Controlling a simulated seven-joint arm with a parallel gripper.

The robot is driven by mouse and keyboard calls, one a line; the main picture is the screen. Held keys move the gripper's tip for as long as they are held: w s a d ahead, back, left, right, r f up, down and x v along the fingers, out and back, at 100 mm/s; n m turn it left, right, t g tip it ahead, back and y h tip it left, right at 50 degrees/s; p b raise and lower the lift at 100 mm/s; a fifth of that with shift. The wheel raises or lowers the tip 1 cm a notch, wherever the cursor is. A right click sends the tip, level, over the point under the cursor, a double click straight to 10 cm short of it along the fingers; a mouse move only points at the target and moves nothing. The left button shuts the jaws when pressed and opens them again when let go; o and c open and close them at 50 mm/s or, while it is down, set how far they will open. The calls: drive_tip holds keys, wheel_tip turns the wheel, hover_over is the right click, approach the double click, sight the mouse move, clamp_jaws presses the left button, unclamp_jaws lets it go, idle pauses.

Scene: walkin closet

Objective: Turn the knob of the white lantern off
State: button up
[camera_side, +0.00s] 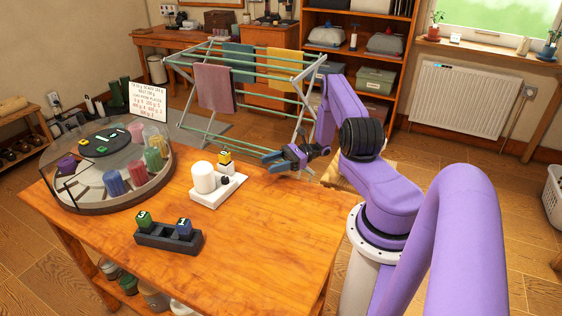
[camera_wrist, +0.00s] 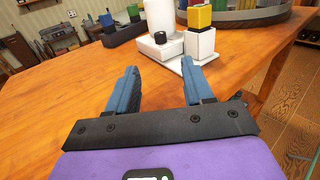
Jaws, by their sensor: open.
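A white unit that looks like the white lantern stands on the wooden table; its white base (camera_side: 212,196) carries an upright white cylinder (camera_side: 204,177), a small black knob (camera_side: 224,181) and a white post topped by a yellow block (camera_side: 224,157). In the wrist view the black knob (camera_wrist: 160,38) is in front of the cylinder (camera_wrist: 160,15), beside the white post (camera_wrist: 201,42). I cannot tell whether the lantern is lit. My gripper (camera_side: 268,159) is open and empty, to the right of the unit and apart from it. In the wrist view its fingers (camera_wrist: 159,70) point toward the unit.
A dark holder (camera_side: 168,238) with a green and a blue block sits at the table's front. A round glass-sided case (camera_side: 62,190) with coloured cylinders stands at the left, by a sign (camera_side: 150,92). A drying rack (camera_side: 275,98) stands behind. The table's right front is clear.

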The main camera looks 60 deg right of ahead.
drive_tip(key=shift+v, duration=1.55)
drive_tip(key=shift+w+a+r+g, duration=0.15)
drive_tip(key=shift+w+r+g, duration=0.1)
drive_tip(key=shift+g, duration=0.15)
drive_tip(key=w+a+r+m+g+h, duration=0.1)
drive_tip(key=w+a+r+g+h, duration=0.35)
drive_tip(key=r+g, duration=0.2)
drive_tip(key=m+h, duration=0.3)
drive_tip(key=h, duration=0.4)
approach(225, 178)
drive_tip(key=x, duration=0.8)
drive_tip(key=shift+f, duration=0.2)
clamp_jaws()
